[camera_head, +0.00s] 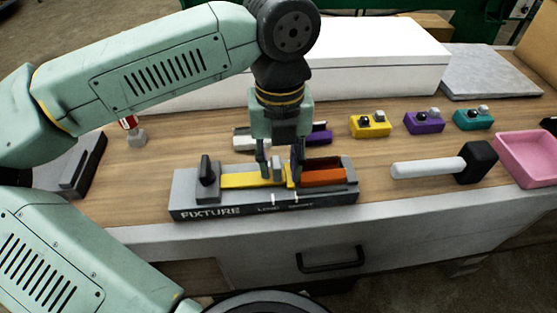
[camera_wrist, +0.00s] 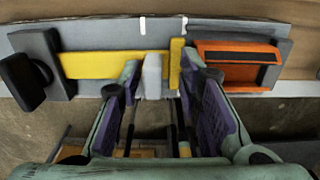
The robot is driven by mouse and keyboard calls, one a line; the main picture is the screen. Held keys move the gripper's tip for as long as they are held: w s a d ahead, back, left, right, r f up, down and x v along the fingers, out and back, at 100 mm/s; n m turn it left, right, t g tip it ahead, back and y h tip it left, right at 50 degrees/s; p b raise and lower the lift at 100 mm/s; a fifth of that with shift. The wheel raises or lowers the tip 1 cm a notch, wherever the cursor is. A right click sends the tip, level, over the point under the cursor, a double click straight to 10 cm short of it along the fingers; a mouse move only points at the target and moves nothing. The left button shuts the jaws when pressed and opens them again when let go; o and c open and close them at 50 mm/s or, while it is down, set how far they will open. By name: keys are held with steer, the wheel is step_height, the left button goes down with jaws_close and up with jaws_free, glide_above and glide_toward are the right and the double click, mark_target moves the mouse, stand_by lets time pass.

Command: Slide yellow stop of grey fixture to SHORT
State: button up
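The grey fixture (camera_head: 190,207) lies at the table's front edge, lettered FIXTURE, LONG and SHORT, and shows in the wrist view (camera_wrist: 100,37). Its yellow stop has an upright plate (camera_wrist: 176,62) and stands close to the right-hand white mark, on the SHORT side, slightly left of it in the wrist view. A yellow strip (camera_wrist: 100,65) runs left from a pale grey tab (camera_wrist: 152,75). My gripper (camera_head: 277,168) points down over the fixture. Its fingers are apart, with the tab and the plate's lower end between them; contact with the plate's right side is unclear.
A black knob (camera_head: 207,170) stands at the fixture's left end, and an orange piece (camera_head: 322,176) sits right of the stop. A white-handled mallet (camera_head: 430,169), a pink tray (camera_head: 530,160) and several small coloured blocks (camera_head: 371,126) lie rightward. A white box (camera_head: 380,75) stands behind.

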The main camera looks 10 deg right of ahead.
step_height(320, 180, up, 12)
stand_by(0.7)
stand_by(0.4)
